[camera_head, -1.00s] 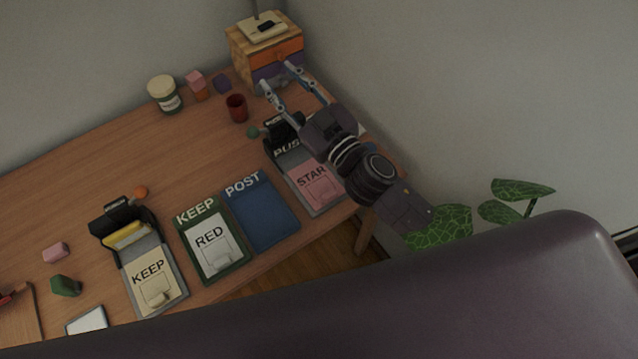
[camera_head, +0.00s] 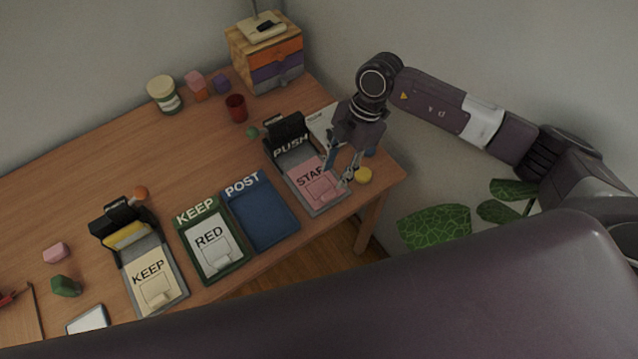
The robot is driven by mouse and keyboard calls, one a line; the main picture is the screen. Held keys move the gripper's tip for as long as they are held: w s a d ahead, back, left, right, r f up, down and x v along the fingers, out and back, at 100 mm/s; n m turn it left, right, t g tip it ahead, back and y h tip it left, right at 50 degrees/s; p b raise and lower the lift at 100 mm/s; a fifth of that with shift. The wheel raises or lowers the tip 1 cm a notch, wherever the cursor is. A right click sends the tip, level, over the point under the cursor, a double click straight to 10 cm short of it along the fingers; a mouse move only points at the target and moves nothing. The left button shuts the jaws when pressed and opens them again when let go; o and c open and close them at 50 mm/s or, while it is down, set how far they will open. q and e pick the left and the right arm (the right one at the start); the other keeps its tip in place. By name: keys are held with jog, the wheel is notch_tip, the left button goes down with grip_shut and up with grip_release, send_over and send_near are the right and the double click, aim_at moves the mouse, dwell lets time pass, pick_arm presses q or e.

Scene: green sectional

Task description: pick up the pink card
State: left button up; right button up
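The pink card (camera_head: 318,189), lettered "STAR" with its last letter partly covered, lies on the grey tray (camera_head: 327,208) in front of a black box (camera_head: 289,136) marked "PUSH", at the right end of the desk. A small pink tab shows on the card. My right gripper (camera_head: 339,177) points down over the card's right side. Its fingers are apart, with nothing seen between them. I cannot tell whether the fingertips touch the card. My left gripper is not in view.
The blue "POST" tray (camera_head: 262,214), green "KEEP" tray (camera_head: 216,266) and cream "KEEP" card (camera_head: 153,282) are to the left. A drawer box (camera_head: 265,66) and red cup (camera_head: 236,107) stand behind.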

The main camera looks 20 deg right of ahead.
aim_at(329, 193)
jog(key=p+x, duration=0.1)
jog(key=x, duration=0.3)
jog(key=p+x, duration=0.1)
jog(key=x, duration=0.2)
jog(key=shift+s+d+p, duration=0.2)
jog(key=shift+s+p, duration=0.15)
jog(key=shift+f, duration=0.35)
grip_shut()
